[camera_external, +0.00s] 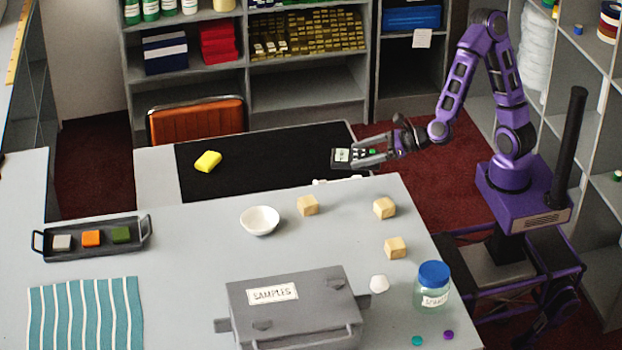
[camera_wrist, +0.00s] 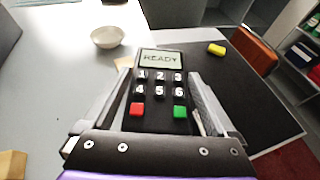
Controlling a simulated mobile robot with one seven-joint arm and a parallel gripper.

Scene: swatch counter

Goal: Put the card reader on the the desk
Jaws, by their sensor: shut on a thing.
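The card reader (camera_external: 341,156) is dark with a pale screen reading READY, number keys and red and green buttons, clearest in the wrist view (camera_wrist: 158,60). My gripper (camera_external: 357,157) is shut on it, with one finger along each side; both fingers also show in the wrist view (camera_wrist: 160,80). The desk (camera_external: 155,178) is the light surface behind the counter, largely covered by a black mat (camera_external: 270,150). In the external view the reader appears over the mat's right end; its exact height is hard to tell.
A yellow block (camera_external: 208,161) lies on the mat, and an orange chair (camera_external: 197,122) stands behind the desk. The front counter (camera_external: 190,290) holds a white bowl (camera_external: 260,220), several wooden cubes, a grey SAMPLES case (camera_external: 295,312) and a blue-lidded jar (camera_external: 432,287). Most of the mat is clear.

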